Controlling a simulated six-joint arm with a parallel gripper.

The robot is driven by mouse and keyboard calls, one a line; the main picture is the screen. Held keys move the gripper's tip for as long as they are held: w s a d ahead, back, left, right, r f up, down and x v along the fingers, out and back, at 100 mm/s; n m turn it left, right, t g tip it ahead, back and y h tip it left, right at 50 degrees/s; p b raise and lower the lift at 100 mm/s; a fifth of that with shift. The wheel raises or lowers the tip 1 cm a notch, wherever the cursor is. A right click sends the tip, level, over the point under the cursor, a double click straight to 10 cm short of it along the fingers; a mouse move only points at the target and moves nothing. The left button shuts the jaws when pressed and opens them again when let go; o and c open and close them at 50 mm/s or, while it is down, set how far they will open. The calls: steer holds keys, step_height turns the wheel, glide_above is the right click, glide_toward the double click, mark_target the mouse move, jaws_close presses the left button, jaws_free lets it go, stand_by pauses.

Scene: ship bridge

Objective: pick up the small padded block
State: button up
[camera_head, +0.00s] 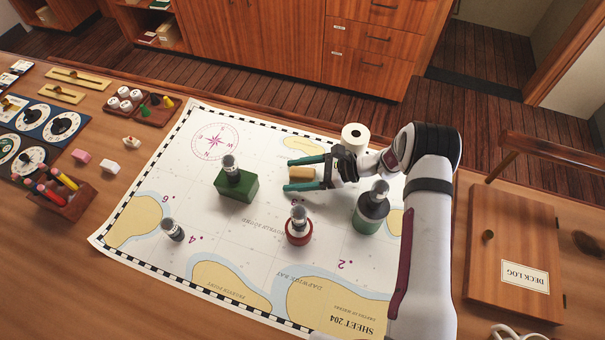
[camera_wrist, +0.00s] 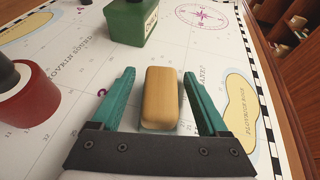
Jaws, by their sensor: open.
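The small padded block (camera_head: 301,173) is tan with rounded edges and lies on the chart (camera_head: 262,232) near its upper right. My gripper (camera_head: 293,174) has green fingers and comes from the right. In the head view the block sits between the two fingers. In the wrist view the block (camera_wrist: 161,97) shows between the open fingers (camera_wrist: 160,92), with a gap on each side. Neither finger visibly touches it. How high the fingers are above the chart is hard to tell.
A green block with a knob (camera_head: 236,186) stands left of my gripper. A red round piece (camera_head: 299,228) and a green cylinder (camera_head: 370,212) stand nearer. A white roll (camera_head: 355,136) is behind my wrist. A wooden Deck Log box (camera_head: 511,250) is at right.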

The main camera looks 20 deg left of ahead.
jaws_close()
stand_by(0.3)
steer(key=shift+r, duration=0.15)
